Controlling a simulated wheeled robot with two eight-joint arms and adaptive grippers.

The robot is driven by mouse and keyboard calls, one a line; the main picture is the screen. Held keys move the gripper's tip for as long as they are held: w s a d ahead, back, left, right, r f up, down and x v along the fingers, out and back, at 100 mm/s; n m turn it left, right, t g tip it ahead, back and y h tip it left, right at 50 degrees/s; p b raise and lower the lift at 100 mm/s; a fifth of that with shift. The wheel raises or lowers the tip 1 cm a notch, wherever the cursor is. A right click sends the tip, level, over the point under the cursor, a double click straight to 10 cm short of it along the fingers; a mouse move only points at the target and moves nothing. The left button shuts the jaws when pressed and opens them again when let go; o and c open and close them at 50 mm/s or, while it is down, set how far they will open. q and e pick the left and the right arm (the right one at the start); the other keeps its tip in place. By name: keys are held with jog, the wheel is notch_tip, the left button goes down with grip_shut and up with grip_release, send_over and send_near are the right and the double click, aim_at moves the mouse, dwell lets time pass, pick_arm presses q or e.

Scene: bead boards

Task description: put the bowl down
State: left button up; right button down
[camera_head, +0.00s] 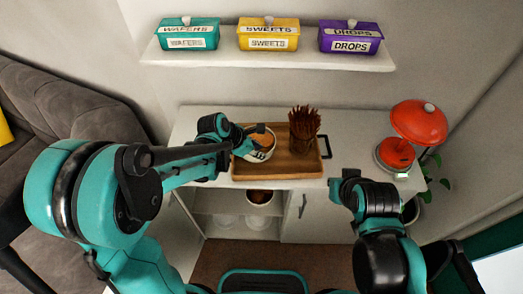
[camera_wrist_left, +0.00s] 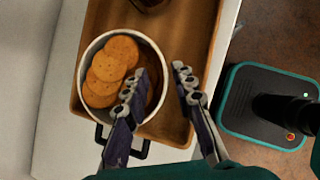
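A white bowl (camera_head: 268,154) with round orange-brown biscuits sits at the left part of a wooden tray (camera_head: 283,174) on the cabinet top. In the left wrist view the bowl (camera_wrist_left: 85,62) looks level, within the tray's (camera_wrist_left: 179,130) edges. My left gripper (camera_head: 243,141) is at the bowl's left side. In the left wrist view its fingers (camera_wrist_left: 158,88) are spread, one over the bowl's inside and one outside its rim, with a gap beside the wall. My right gripper (camera_head: 338,189) is away from the bowl, in front of the cabinet; its fingers are too small to read.
A holder of dark brown sticks (camera_head: 304,133) stands on the tray. A red-lidded stand (camera_head: 395,154) is at the cabinet's right end. Another bowl (camera_head: 259,197) sits on the shelf below. Labelled boxes (camera_head: 268,35) line the wall shelf. The cabinet top left of the tray looks clear.

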pick_arm(q)
jog(key=p+v, duration=0.3)
jog(key=v, duration=0.7)
jog(key=s+a+r+m+t+y, duration=0.1)
jog(key=s+a+m, duration=0.4)
jog(key=m, duration=0.6)
jog(key=s+a+r+m+t+y, duration=0.2)
jog(key=s+m, duration=0.6)
jog(key=m, duration=0.4)
jog(key=a+r+y, duration=0.1)
jog(key=a+y, duration=0.1)
jog(key=a, duration=0.1)
jog(key=shift+s+a+r, duration=0.3)
jog(key=shift+s+r, duration=0.05)
jog(key=shift+r, duration=0.05)
notch_tip(320, 180, down, 6)
jog(key=b, duration=0.6)
jog(key=shift+f+b, duration=0.15)
jog(key=shift+b, duration=0.25)
